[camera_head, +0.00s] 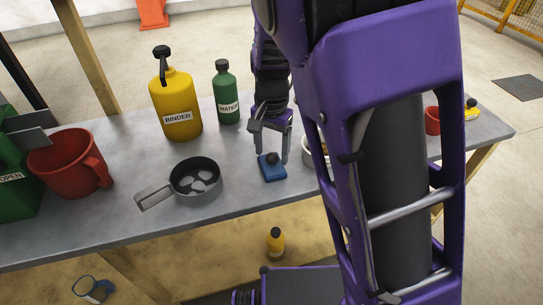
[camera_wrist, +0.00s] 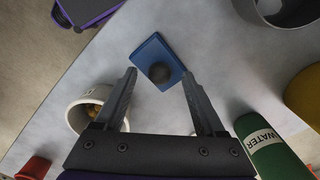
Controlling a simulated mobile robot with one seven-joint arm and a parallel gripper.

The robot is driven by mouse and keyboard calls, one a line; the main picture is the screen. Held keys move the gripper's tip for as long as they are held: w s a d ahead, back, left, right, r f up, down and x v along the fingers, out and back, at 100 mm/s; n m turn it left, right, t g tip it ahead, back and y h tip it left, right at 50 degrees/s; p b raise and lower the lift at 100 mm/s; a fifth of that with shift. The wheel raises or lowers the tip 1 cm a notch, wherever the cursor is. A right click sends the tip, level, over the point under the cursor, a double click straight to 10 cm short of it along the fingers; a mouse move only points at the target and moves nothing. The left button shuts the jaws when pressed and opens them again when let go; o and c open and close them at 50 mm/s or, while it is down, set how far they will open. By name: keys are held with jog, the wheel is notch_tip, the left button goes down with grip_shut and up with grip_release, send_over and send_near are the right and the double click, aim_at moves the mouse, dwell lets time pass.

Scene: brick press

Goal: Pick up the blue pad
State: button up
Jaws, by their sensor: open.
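The blue pad (camera_head: 272,171) lies on the grey table near its front edge, with a dark round knob on top. In the wrist view the blue pad (camera_wrist: 150,52) sits just beyond the fingertips, roughly between their lines. My gripper (camera_head: 271,157) is open and empty, with its fingers pointing down close to the pad. In the wrist view my gripper (camera_wrist: 161,76) shows both fingers spread apart, with nothing between them. I cannot tell from these views whether a finger touches the pad.
A dark pan (camera_head: 205,197) is left of the pad. A green water bottle (camera_head: 229,108) and a yellow binder jug (camera_head: 176,120) stand behind. A white bowl (camera_wrist: 78,117) stands close on the other side. A red mug (camera_head: 64,172) is far left, a small red cup (camera_head: 432,121) far right.

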aim_at(272, 155)
jog(key=shift+f, duration=0.95)
grip_shut()
jog(key=shift+r, duration=0.1)
notch_tip(272, 155, up, 10)
jog(key=shift+f+p, duration=0.1)
jog(key=shift+p, duration=1)
jog(key=c, duration=0.7)
grip_release()
grip_shut()
